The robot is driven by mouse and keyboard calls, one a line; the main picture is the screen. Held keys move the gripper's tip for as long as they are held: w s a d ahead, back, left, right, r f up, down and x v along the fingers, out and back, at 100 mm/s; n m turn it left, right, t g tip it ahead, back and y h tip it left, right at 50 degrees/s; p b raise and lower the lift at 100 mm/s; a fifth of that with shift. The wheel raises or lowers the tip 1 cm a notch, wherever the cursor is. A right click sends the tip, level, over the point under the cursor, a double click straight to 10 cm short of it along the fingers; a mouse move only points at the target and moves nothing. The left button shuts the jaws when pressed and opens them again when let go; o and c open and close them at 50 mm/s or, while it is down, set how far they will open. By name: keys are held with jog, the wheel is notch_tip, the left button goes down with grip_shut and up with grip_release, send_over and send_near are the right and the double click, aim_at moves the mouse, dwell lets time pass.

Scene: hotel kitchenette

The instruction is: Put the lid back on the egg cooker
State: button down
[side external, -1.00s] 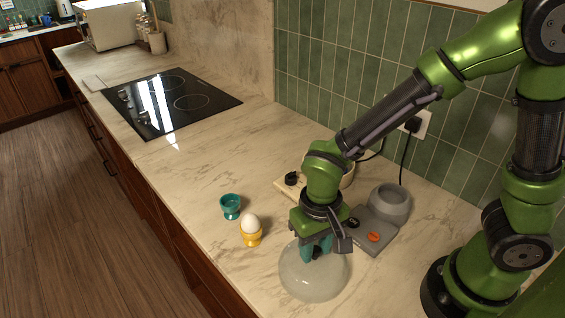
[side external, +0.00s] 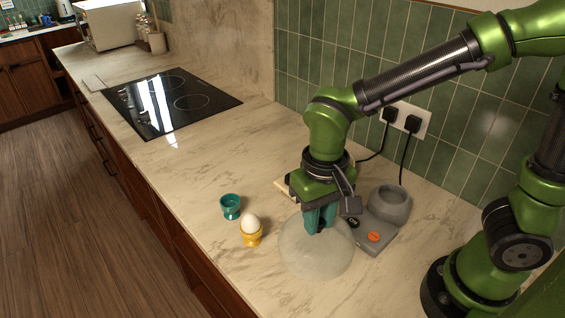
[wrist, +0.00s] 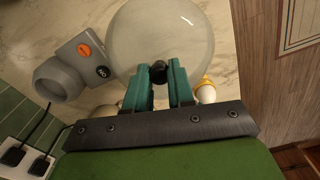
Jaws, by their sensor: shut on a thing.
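The clear domed lid (side external: 312,258) hangs from my gripper (side external: 320,228) over the front of the counter, apparently raised off it. The teal fingers are shut on its black knob; the wrist view shows the knob (wrist: 158,72) between the fingertips (wrist: 160,80) and the dome (wrist: 160,30) beyond. A cream appliance, likely the egg cooker (side external: 283,186), is almost wholly hidden behind my gripper in the side view. In the wrist view only a pale piece shows beside the fingers, too covered to identify.
A grey device (side external: 369,240) with an orange button and a round grey cup stands right of my gripper. A white egg (side external: 250,222) in a yellow cup (side external: 251,238) and an empty teal cup (side external: 230,207) stand left. Cords run to the wall outlet (side external: 409,119). Counter towards the cooktop (side external: 170,103) is clear.

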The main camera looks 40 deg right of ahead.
jog(key=w, duration=0.1)
jog(key=w+d+r+m, duration=0.2)
jog(key=w, duration=0.1)
jog(key=shift+d+r, duration=0.2)
jog(key=shift+r, duration=0.05)
jog(key=w+d+r+m, duration=0.1)
jog(key=w+d+m, duration=0.5)
jog(key=d, duration=0.6)
jog(key=w+d+m, duration=0.4)
jog(key=w+d, duration=0.4)
jog(key=d, duration=0.3)
jog(key=shift+w+d+f, duration=0.1)
jog(key=shift+w+f, duration=0.05)
jog(key=shift+f, duration=2.7)
jog(key=shift+f, duration=0.15)
jog(key=shift+c, duration=2.1)
grip_release()
